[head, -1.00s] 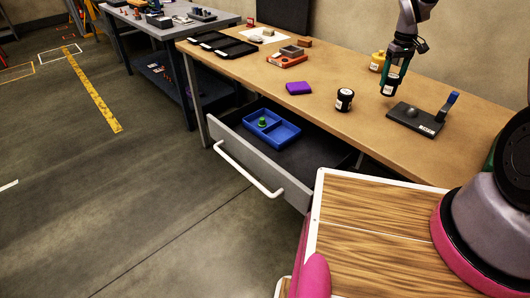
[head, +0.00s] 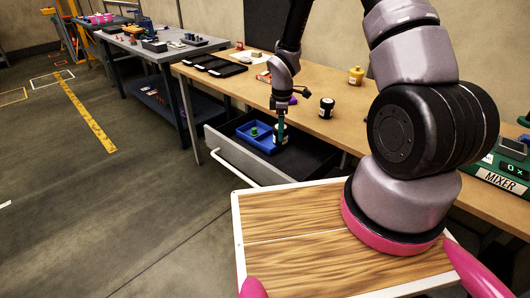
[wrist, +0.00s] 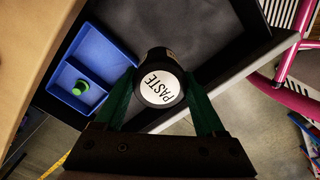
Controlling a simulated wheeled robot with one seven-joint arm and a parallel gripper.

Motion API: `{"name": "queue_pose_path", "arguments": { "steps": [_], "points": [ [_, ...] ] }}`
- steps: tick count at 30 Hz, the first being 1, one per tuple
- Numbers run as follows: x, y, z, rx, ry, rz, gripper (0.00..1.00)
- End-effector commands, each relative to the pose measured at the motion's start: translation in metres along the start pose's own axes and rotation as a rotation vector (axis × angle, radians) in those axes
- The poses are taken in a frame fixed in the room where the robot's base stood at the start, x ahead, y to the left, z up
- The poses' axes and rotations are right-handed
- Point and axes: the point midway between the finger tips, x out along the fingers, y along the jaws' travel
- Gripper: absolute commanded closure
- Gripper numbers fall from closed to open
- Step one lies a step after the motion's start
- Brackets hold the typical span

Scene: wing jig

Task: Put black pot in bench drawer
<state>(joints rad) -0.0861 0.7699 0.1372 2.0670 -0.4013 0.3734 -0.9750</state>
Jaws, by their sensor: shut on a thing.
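My gripper (head: 281,128) is shut on a black pot (head: 280,139). In the wrist view the pot's white top (wrist: 160,88) reads PASTE, and it sits between the green fingers. The bench drawer (head: 234,158) is pulled open, with a grey front and dark inside. The pot is over the drawer, by the right side of a blue two-part tray (wrist: 84,48); its height above the drawer floor is hard to tell. A second black pot (head: 326,107) stands upright on the bench top.
A green item (wrist: 81,87) is in one compartment of the blue tray. Dark drawer floor (wrist: 205,35) beside the tray is bare. A yellow pot (head: 355,76) stands on the wooden bench (head: 310,88). Black trays (head: 225,68) lie at its far end.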

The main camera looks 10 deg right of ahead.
Motion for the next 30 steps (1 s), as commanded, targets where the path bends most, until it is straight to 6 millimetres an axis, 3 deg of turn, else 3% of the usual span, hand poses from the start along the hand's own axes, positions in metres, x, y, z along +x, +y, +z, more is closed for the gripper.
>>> {"name": "queue_pose_path", "arguments": {
  "steps": [9,17,22,30],
  "points": [
    [0.049,-0.003,-0.004,-0.059,0.000,-0.003,0.92],
    [0.071,-0.002,-0.004,-0.058,0.001,-0.002,0.92],
    [0.097,-0.003,-0.004,-0.057,0.000,-0.004,0.92],
    [0.103,-0.002,-0.004,-0.056,0.001,0.000,0.92]
  ]
}}
